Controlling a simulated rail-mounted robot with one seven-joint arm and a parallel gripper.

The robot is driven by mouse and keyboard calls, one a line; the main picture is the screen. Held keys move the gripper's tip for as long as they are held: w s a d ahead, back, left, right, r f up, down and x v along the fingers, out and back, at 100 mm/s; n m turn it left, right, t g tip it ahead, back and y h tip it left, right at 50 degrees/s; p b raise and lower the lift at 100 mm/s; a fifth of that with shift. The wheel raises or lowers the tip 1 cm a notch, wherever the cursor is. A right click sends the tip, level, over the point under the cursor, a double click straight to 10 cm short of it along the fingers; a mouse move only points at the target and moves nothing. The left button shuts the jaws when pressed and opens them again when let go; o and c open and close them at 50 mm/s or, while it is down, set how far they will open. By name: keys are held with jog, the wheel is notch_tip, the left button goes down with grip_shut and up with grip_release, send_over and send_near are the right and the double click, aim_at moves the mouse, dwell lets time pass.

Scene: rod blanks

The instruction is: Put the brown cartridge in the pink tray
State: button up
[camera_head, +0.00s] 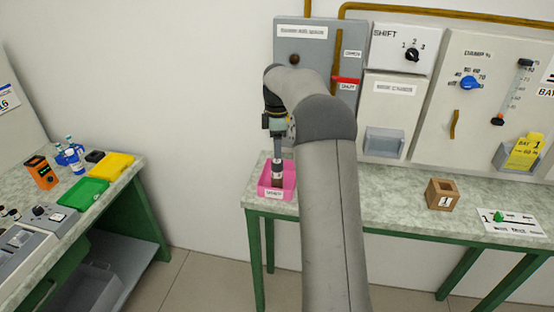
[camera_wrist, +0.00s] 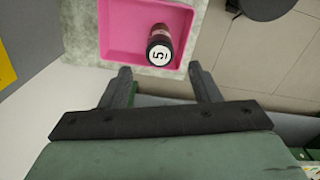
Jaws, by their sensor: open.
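The pink tray (camera_head: 264,190) sits on the left end of the long bench; it also shows in the wrist view (camera_wrist: 118,32). The brown cartridge (camera_head: 277,180) is inside the tray and looks upright, with a dark upper part and a pale band. In the wrist view the cartridge (camera_wrist: 160,46) shows a white end label marked 5, near the tray's edge on the gripper side. My gripper (camera_wrist: 160,69) is open and empty, its fingers apart and clear of the cartridge in that view. In the head view my gripper (camera_head: 277,152) is just above the cartridge; its fingertips are hard to make out.
Wall panels (camera_head: 395,88) with knobs stand behind.

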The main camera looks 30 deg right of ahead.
jog(key=s+a+r+m, duration=0.5)
jog(key=s+a+r, duration=0.1)
jog(key=s+a, duration=0.7)
jog(key=s+a+f+m, duration=0.2)
jog(key=s, duration=0.6)
jog(key=s+a+f+m, duration=0.3)
jog(key=s, duration=0.5)
jog(key=s+a+f+m, duration=0.2)
jog(key=s+f+m, duration=0.1)
jog(key=s, duration=0.5)
jog(key=shift+s+a+f+t, duration=0.15)
jog(key=shift+a+t, duration=0.25)
